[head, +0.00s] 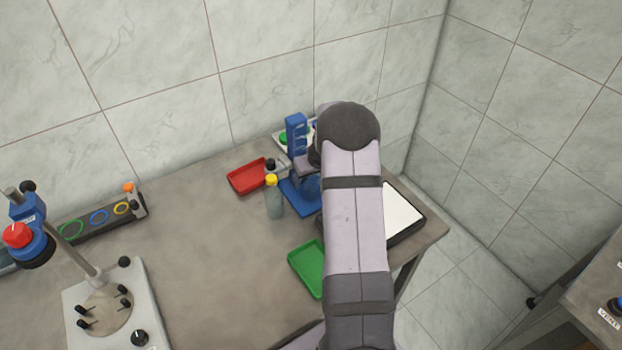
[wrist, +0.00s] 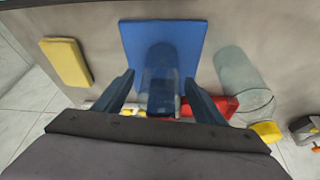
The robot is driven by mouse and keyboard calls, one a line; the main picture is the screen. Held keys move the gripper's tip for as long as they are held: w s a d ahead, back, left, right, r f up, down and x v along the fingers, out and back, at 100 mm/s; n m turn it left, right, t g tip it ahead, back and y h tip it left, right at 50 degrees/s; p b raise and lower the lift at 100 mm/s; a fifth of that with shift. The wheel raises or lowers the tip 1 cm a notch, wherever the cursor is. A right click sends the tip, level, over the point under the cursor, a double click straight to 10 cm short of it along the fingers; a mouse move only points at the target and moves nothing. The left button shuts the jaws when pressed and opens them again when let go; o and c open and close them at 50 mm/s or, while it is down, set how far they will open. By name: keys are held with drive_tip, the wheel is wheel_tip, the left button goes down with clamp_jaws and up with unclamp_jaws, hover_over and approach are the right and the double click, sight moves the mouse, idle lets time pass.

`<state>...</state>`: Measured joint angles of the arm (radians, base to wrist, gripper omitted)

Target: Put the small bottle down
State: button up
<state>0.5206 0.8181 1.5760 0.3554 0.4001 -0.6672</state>
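The small bottle (wrist: 160,66) is clear and bluish. In the wrist view it is over the flat blue pad (wrist: 193,35), between the two fingers of my gripper (wrist: 159,78). Its lower part looks dark blue there. A narrow gap shows between the bottle and each finger, so my gripper looks open around it. In the head view the bottle (head: 312,186) shows partly beside my arm, at the blue pad (head: 295,203). My arm hides much of the gripper and pad there.
A larger clear bottle (head: 274,204) with a yellow cap stands close left of the pad. A red tray (head: 240,180), a blue upright holder (head: 296,130) and a green tray (head: 305,266) are near. A yellow flat piece (wrist: 65,62) lies apart.

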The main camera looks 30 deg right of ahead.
drive_tip(key=shift+r, duration=0.15)
drive_tip(key=shift+r, duration=0.15)
drive_tip(key=b+v, duration=0.2)
drive_tip(key=v, duration=0.9)
drive_tip(key=shift+s+r, duration=0.15)
drive_tip(key=shift+r, duration=0.2)
drive_tip(key=s+a+f+n+g+y, duration=0.1)
drive_tip(key=s+a, duration=0.4)
drive_tip(key=a, duration=0.3)
drive_tip(key=s+a+g, duration=0.1)
drive_tip(key=s+a, duration=0.4)
drive_tip(key=a, duration=0.4)
drive_tip(key=s+a+f+g, duration=0.1)
drive_tip(key=s+a, duration=0.2)
drive_tip(key=s, duration=0.4)
drive_tip(key=s+a+f+g, duration=0.1)
drive_tip(key=s+a+f, duration=0.1)
drive_tip(key=s+a, duration=0.2)
drive_tip(key=s, duration=0.3)
drive_tip(key=shift+n+g, duration=0.3)
drive_tip(key=shift+n, duration=0.1)
drive_tip(key=shift+a, duration=0.15)
